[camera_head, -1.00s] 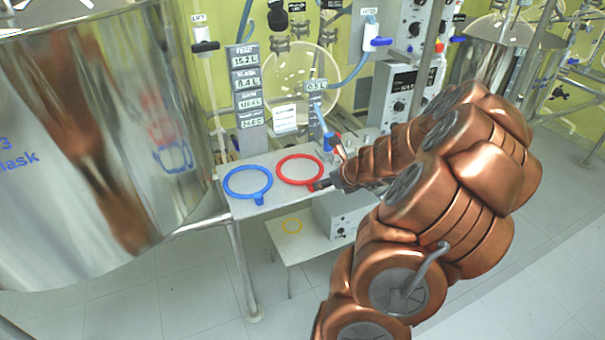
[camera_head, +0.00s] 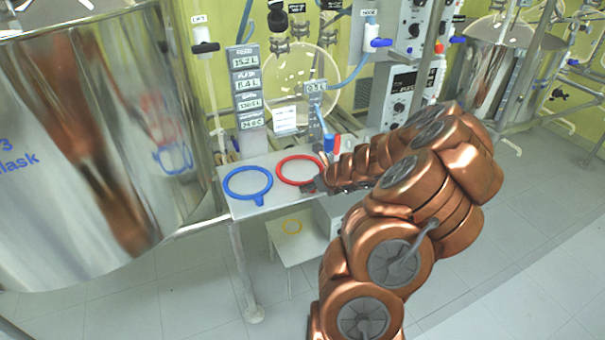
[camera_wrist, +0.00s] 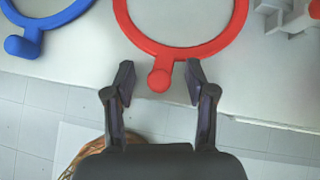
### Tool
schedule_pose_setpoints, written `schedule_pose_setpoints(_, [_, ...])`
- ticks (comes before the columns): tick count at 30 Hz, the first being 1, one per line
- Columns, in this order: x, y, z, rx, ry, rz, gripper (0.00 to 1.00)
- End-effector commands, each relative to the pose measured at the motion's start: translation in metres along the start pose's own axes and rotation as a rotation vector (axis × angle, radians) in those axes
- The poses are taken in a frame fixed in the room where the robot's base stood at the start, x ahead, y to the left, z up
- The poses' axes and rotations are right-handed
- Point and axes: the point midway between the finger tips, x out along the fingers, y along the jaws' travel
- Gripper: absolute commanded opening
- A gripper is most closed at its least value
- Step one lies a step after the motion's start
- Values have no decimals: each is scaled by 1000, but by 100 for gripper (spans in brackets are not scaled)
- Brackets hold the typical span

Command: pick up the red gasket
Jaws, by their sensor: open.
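The red gasket (camera_head: 281,176) is a ring with a small tab. It lies flat on the grey shelf (camera_head: 268,205), right of the blue gasket (camera_head: 247,197). In the wrist view the red gasket (camera_wrist: 180,55) has its tab pointing at my gripper (camera_wrist: 158,78). The two fingers are apart, one on each side of the tab, with nothing held. I cannot tell whether the fingers are level with the tab or above it. In the head view my gripper (camera_head: 307,187) is at the ring's near right edge and hides the tab.
A blue-capped bottle (camera_head: 328,143) and a red part stand behind the ring on the shelf. The large steel vessel (camera_head: 90,150) is close on the left. The shelf's front edge is near my gripper.

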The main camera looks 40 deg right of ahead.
Motion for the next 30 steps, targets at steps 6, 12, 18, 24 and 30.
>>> schedule_pose_setpoints(6, [0, 0, 0, 0, 0, 0, 51])
schedule_pose_setpoints(12, [0, 0, 0, 0, -1, 0, 30])
schedule_pose_setpoints(18, [0, 0, 0, 0, -1, 0, 10])
schedule_pose_setpoints(24, [0, 0, 0, 0, -1, 0, 0])
schedule_pose_setpoints(30, [0, 0, 0, -1, -1, 0, 0])
